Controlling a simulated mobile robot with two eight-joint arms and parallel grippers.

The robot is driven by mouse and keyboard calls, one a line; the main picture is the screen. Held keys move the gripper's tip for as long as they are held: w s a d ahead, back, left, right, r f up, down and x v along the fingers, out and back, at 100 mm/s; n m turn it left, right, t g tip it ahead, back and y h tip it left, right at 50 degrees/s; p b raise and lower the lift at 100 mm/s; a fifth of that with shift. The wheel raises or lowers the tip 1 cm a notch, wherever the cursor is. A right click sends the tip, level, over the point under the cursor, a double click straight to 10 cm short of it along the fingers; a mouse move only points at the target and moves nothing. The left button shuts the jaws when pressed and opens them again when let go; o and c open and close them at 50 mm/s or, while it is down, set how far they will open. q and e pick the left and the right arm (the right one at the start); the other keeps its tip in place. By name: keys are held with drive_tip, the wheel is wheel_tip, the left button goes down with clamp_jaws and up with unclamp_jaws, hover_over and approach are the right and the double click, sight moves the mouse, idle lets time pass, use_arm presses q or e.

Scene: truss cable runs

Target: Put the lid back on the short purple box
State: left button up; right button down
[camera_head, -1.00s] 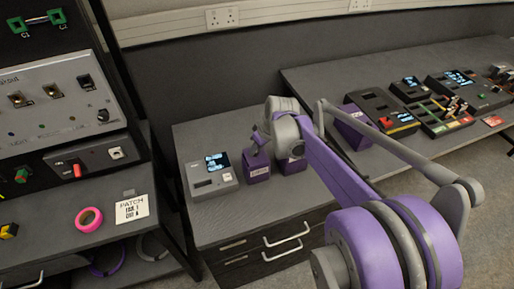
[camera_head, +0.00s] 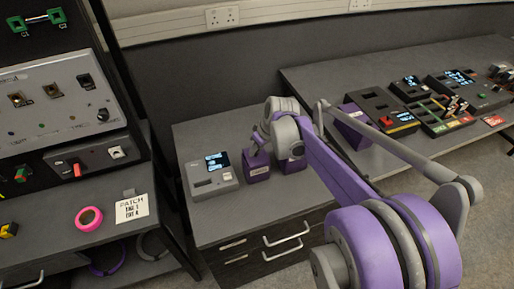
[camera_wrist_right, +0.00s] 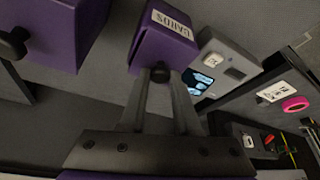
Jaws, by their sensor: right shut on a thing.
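The short purple box (camera_head: 258,173) stands on the grey desk, beside the grey device. In the right wrist view it shows as the purple box with a "CARDS" label (camera_wrist_right: 172,24). My right gripper (camera_wrist_right: 160,78) is over it, shut on the dark knob of its purple lid (camera_wrist_right: 150,54). The lid is at the top of the box; I cannot tell whether it is fully seated. In the head view my right gripper (camera_head: 262,139) partly hides the lid. My left gripper is not in view.
A taller purple box with a black knob (camera_wrist_right: 62,28) stands close beside, partly behind my arm in the head view. A grey device with a lit screen (camera_head: 212,178) is on the other side. The desk front (camera_head: 240,220) is clear.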

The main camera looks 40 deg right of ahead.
drive_tip(key=c, duration=0.6)
unclamp_jaws()
drive_tip(key=shift+o, duration=0.4)
drive_tip(key=o, duration=0.4)
drive_tip(key=shift+o, duration=0.2)
drive_tip(key=shift+r+p, duration=1.4)
drive_tip(key=shift+r, duration=0.85)
drive_tip(key=shift+r+p, duration=0.7)
drive_tip(key=shift+r, duration=0.6)
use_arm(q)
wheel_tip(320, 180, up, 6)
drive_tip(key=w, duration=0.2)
